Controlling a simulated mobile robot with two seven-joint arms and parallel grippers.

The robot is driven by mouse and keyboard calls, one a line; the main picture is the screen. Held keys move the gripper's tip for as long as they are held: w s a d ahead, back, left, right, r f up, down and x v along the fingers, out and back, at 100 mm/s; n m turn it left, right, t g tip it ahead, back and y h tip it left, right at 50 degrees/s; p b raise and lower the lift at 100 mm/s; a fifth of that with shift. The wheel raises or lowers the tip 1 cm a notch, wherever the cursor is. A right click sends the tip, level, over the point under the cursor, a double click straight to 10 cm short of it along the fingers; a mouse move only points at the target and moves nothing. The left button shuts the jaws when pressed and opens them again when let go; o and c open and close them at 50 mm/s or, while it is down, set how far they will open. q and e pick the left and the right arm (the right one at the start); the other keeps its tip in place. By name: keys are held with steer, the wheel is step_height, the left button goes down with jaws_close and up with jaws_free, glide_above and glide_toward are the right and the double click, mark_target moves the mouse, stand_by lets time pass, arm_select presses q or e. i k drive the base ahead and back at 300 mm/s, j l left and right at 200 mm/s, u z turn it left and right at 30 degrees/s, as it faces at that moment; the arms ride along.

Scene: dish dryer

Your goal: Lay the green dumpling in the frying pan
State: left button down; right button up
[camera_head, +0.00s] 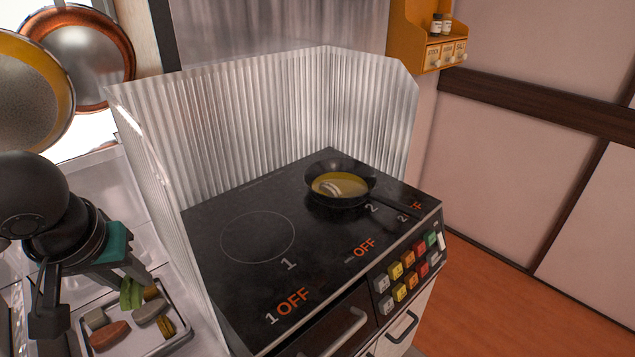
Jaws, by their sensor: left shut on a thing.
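The green dumpling (131,294) is at the lower left, at the fingertips of my left gripper (131,280). The gripper is shut on it, just over the tray of dumplings; I cannot tell whether the dumpling is clear of the tray. The black frying pan (336,204) sits on the back right burner of the stove, with yellow liquid inside and its handle pointing to the front right. The pan is well to the right of the gripper. My right gripper is not in view.
The metal tray (150,341) holds several other dumplings of brown, grey and yellow colours. A corrugated metal splash guard (270,110) stands around the back and left of the stove (225,290), between tray and pan. The left burner (257,237) is clear.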

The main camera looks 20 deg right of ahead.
mark_target(361, 191)
steer(key=l+z, duration=0.3)
steer(key=l, duration=1.4)
steer(key=i+l, duration=0.2)
steer(key=i, duration=0.15)
steer(key=i+l+z, duration=0.1)
steer(key=i, duration=0.3)
steer(key=i+l, duration=0.25)
steer(key=i+z, duration=0.05)
steer(key=i, duration=0.05)
